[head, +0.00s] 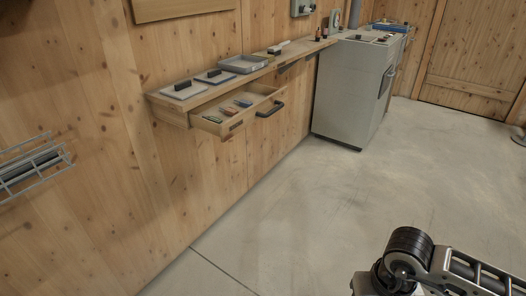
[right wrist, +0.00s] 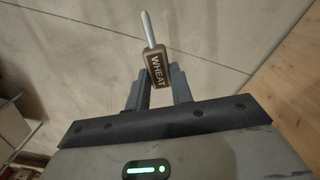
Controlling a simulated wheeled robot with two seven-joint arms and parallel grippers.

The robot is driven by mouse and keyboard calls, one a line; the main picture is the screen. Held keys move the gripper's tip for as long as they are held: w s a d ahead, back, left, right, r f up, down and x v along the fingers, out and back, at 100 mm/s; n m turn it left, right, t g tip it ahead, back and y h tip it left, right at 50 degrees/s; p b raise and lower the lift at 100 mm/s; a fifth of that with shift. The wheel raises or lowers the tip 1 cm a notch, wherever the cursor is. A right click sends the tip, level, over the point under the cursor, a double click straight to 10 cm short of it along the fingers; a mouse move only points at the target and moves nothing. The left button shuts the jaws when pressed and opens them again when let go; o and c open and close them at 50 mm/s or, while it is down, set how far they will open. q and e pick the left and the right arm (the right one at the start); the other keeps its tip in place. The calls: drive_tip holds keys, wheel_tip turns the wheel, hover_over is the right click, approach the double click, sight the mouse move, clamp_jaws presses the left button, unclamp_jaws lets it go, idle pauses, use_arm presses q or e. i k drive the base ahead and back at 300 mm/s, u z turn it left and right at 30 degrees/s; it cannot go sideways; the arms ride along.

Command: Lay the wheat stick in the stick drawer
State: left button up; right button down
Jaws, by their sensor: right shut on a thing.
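The wheat stick (right wrist: 157,68) shows in the right wrist view, a brown block marked WHEAT with a pale metal rod out of its far end. My right gripper (right wrist: 157,83) is shut on the brown block, and the rod points away from me. In the head view the stick drawer (head: 248,120) is pulled open under the wall shelf, with several small coloured sticks (head: 242,103) lying inside. My right arm shows at the lower right of the head view, well away from the drawer; its gripper is out of that frame. My left gripper is in neither view.
The wall shelf (head: 152,97) carries two flat pads with black pieces (head: 183,87) and a grey tray (head: 243,64). A pale grey machine (head: 345,90) stands at the shelf's far end. A wire rack (head: 32,170) juts from the wall at left. The concrete floor is clear.

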sight(252, 100)
drive_tip(key=i, duration=1.75)
drive_tip(key=u, duration=0.15)
